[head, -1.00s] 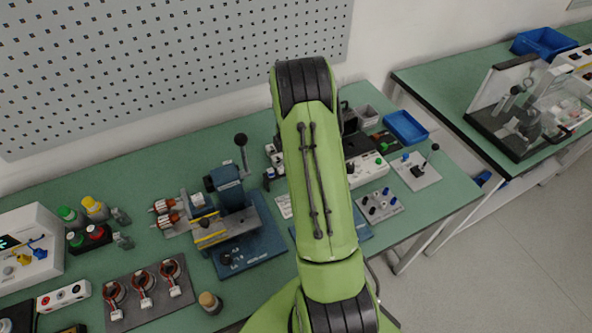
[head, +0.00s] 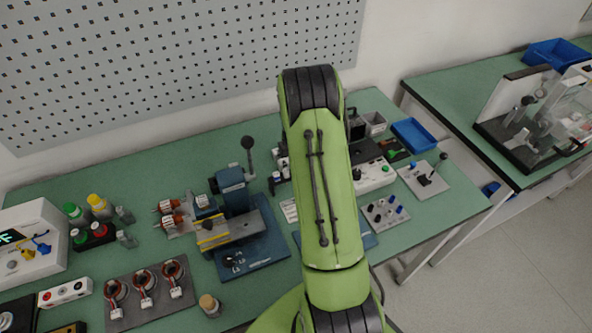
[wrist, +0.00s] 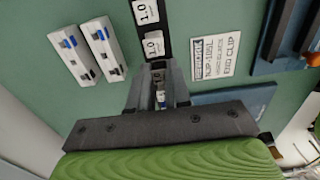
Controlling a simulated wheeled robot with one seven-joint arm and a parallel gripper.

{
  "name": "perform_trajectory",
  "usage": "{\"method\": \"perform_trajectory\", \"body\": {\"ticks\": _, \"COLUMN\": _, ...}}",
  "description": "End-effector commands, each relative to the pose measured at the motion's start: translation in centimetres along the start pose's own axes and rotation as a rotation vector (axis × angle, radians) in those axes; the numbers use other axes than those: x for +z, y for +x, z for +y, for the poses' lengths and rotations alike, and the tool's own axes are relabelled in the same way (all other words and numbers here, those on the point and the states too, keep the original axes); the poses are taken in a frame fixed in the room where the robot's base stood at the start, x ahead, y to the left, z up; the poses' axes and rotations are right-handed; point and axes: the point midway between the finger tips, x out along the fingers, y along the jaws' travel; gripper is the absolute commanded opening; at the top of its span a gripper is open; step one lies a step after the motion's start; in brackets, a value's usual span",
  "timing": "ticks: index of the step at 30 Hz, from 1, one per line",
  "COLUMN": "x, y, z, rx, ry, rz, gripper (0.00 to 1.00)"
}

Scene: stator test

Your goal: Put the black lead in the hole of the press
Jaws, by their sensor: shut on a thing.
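My gripper (wrist: 158,72) shows in the wrist view, pointing down over the green table. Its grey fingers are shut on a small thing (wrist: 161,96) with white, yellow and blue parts. I cannot tell whether this is the black lead, and no black lead shows clearly elsewhere. A blue press-like machine (head: 234,190) with a black-knobbed lever stands on a blue base at the middle of the table in the head view. No hole shows clearly in it. My green arm hides the gripper and part of the table in the head view.
Near the fingers lie a black strip with white "1.0" labels (wrist: 150,42), two white blocks (wrist: 102,48) and a printed label (wrist: 216,57). A blue tray (head: 413,134) and a switch panel (head: 385,213) stand right of my arm.

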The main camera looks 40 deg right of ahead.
Motion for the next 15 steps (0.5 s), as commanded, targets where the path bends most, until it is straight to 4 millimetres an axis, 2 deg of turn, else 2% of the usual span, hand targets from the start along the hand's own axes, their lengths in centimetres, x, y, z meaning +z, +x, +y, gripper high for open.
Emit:
{"method": "perform_trajectory", "body": {"ticks": 1, "x": 0.0, "y": -0.7, "z": 0.0, "rx": 0.001, "ry": 0.000, "rz": 0.000, "gripper": 0.00}}
{"method": "perform_trajectory", "body": {"ticks": 15, "x": 0.0, "y": -4.0, "z": 0.0, "rx": 0.001, "ry": 0.000, "rz": -0.001, "gripper": 0.00}}
